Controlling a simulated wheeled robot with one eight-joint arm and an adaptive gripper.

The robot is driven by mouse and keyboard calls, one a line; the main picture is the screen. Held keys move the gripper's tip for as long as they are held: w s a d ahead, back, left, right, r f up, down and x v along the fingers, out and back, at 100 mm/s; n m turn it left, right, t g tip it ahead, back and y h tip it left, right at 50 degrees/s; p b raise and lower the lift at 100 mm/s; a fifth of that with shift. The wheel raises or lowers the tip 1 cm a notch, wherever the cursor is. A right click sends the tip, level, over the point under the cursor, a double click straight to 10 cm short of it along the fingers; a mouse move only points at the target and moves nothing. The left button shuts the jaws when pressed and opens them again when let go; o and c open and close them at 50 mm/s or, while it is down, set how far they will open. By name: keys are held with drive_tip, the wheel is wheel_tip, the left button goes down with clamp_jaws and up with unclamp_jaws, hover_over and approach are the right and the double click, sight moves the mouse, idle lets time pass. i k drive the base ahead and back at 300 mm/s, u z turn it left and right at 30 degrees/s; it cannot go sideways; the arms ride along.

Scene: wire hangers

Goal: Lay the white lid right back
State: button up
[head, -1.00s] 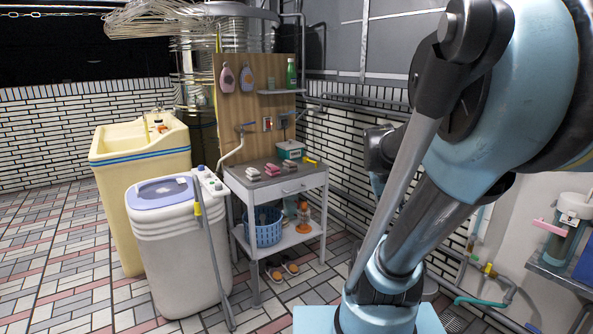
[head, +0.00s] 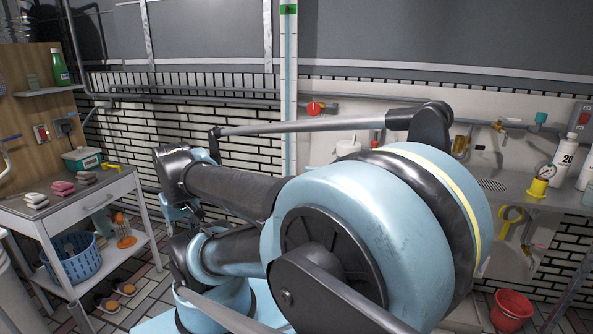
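A white rounded thing with a small knob on top, perhaps the white lid (head: 348,148), shows just above my arm at the back counter. Its lower part is hidden behind my arm, so I cannot tell what it rests on or whether it lies flat. The far end of my arm, with my gripper (head: 178,212), is folded in at the left of the arm, well apart from the white thing. The fingers are small and dark there, and I cannot make out whether they are open or shut.
A white side table (head: 95,208) with soaps and a blue basket (head: 72,258) stands at the left. A counter (head: 520,190) at the right holds a white bottle (head: 562,163) and a yellow gauge piece (head: 538,187). A red bucket (head: 511,311) stands on the floor below.

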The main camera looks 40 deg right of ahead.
sight(347, 144)
drive_tip(key=z, duration=1.75)
